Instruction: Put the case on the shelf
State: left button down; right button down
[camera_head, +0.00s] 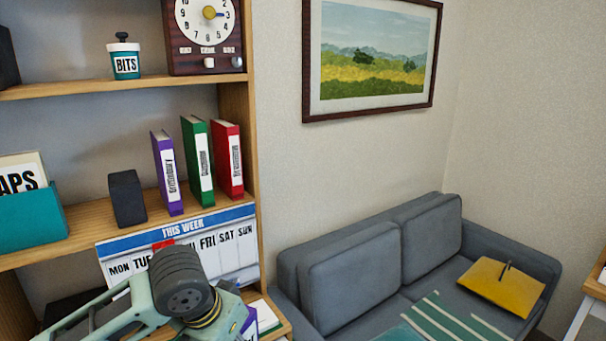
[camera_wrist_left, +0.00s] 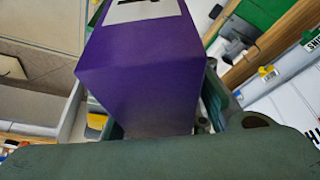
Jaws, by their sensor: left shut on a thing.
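A purple case (camera_wrist_left: 140,70) with a white label fills the middle of the left wrist view. My left gripper (camera_wrist_left: 162,118) is shut on it. In the head view my left arm comes in from the bottom left. My left gripper (camera_head: 238,322) is at the bottom, partly hidden by my wrist, with only a sliver of the purple case (camera_head: 250,323) showing. The wooden shelf (camera_head: 85,218) is above and behind it. A purple, a green and a red case (camera_head: 228,158) stand there, the purple one leaning slightly. My right gripper is not in view.
A dark block (camera_head: 126,198) and a teal holder (camera_head: 30,217) stand left of the cases. A weekly calendar (camera_head: 228,252) hangs below the shelf edge. A clock (camera_head: 208,30) and a BITS jar (camera_head: 124,58) are above. A grey sofa (camera_head: 350,275) is at right.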

pick_arm(q)
jog(key=s+a+r+n+t+y, duration=0.1)
jog(key=s+a+r+n, duration=0.1)
jog(key=s+a+n, duration=0.3)
jog(key=shift+s+a+y, duration=0.3)
jog(key=shift+s+a, duration=0.2)
jog(key=shift+a, duration=0.1)
